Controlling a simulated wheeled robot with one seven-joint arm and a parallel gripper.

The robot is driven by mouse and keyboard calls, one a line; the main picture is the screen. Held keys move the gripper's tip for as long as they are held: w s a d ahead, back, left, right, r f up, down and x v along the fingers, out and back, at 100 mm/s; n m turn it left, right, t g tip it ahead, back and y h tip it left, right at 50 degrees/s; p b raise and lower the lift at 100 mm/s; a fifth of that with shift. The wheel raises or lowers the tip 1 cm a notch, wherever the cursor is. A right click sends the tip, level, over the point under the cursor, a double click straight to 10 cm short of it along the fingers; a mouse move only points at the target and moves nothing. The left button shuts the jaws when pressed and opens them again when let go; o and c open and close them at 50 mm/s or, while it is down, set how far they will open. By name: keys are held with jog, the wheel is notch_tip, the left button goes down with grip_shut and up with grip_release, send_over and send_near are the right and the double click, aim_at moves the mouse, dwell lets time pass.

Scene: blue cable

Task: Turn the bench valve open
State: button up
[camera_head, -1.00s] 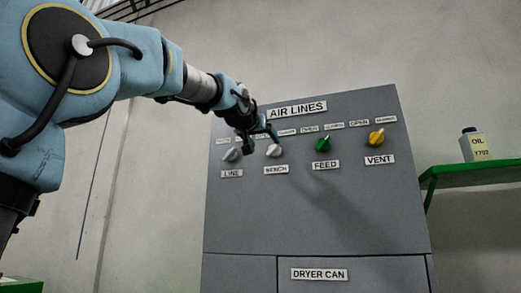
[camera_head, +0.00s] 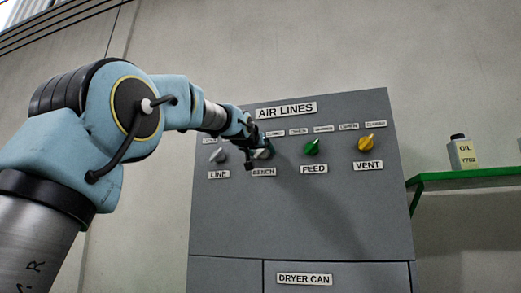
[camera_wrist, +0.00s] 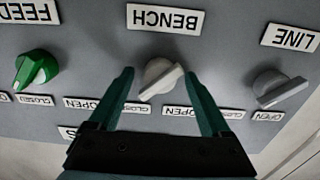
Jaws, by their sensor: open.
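The bench valve is a pale grey-white knob (camera_wrist: 160,80) on the grey panel, beside the BENCH label (camera_wrist: 165,19), which appears upside down in the wrist view. The knob's narrow end slants to the lower left, toward a CLOSED label (camera_wrist: 137,107); an OPEN label (camera_wrist: 178,110) lies just right of that. My gripper (camera_wrist: 159,74) is open, one dark green finger on each side of the knob. I see gaps beside it; contact cannot be told. In the head view, my gripper (camera_head: 258,143) overlaps the bench knob and partly hides it, above the BENCH label (camera_head: 263,172).
The grey LINE knob (camera_wrist: 279,86) and green FEED knob (camera_wrist: 37,68) flank the bench valve. The yellow VENT knob (camera_head: 366,143) is farther right. A green shelf (camera_head: 450,180) with an oil bottle (camera_head: 462,152) stands right of the panel.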

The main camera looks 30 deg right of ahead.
jog(key=shift+c, duration=0.2)
grip_shut()
dwell(0.4)
jog(key=shift+n, duration=0.3)
jog(key=n+b, duration=0.1)
jog(key=n, duration=0.2)
jog(key=shift+n+b, duration=0.3)
jog(key=n, duration=0.4)
jog(key=shift+s+d+n, duration=0.1)
jog(key=shift+n, duration=0.2)
jog(key=n, duration=0.4)
jog(key=shift+r+n, duration=0.1)
jog(key=shift+n, duration=2.4)
